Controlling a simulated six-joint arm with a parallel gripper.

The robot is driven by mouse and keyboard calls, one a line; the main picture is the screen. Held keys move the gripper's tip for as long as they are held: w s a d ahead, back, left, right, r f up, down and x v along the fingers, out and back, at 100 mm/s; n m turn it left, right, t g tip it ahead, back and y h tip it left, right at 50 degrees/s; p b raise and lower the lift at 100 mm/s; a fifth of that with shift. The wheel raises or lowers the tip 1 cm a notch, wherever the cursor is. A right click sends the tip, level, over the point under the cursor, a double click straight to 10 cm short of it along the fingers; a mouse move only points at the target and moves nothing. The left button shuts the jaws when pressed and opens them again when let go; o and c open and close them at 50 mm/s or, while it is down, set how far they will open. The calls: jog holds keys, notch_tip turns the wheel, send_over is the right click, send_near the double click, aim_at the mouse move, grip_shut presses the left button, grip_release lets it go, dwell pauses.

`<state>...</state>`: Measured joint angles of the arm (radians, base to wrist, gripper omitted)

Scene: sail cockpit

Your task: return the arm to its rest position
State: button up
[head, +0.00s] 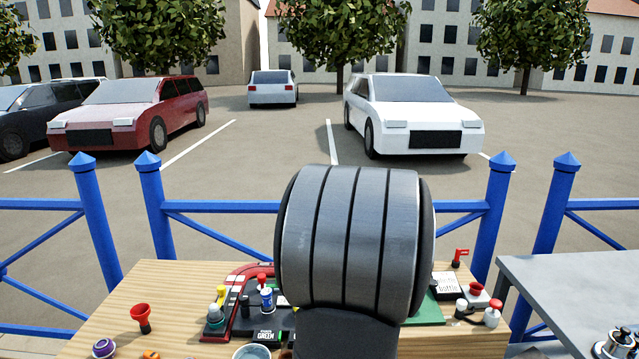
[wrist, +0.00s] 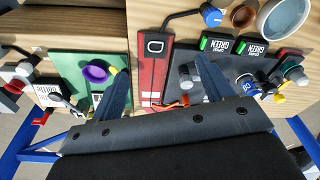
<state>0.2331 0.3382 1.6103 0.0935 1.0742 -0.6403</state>
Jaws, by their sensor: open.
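My gripper (wrist: 163,75) shows in the wrist view with its two blue-grey fingers spread apart. Nothing is held between the fingertips. A red and dark panel (wrist: 152,72) lies beyond the gap between them, with a small orange-red piece near the right finger. In the head view a large grey part of my arm fills the centre and hides the gripper and the middle of the wooden table (head: 130,290).
The table carries a red cup-shaped piece (head: 141,314), a purple ring (head: 104,347) and a green board (wrist: 80,75). A grey side table (head: 570,275) stands at right. Blue railing (head: 230,206) runs behind; parked cars stand beyond it. The table's left part has bare wood.

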jog(key=s+d+m, duration=0.1)
jog(key=d, duration=0.5)
jog(key=shift+m, duration=0.4)
jog(key=a+n, duration=0.6)
jog(key=a, duration=1.6)
jog(key=shift+n+y, duration=0.3)
jog(key=shift+n, duration=0.1)
jog(key=shift+w, duration=0.1)
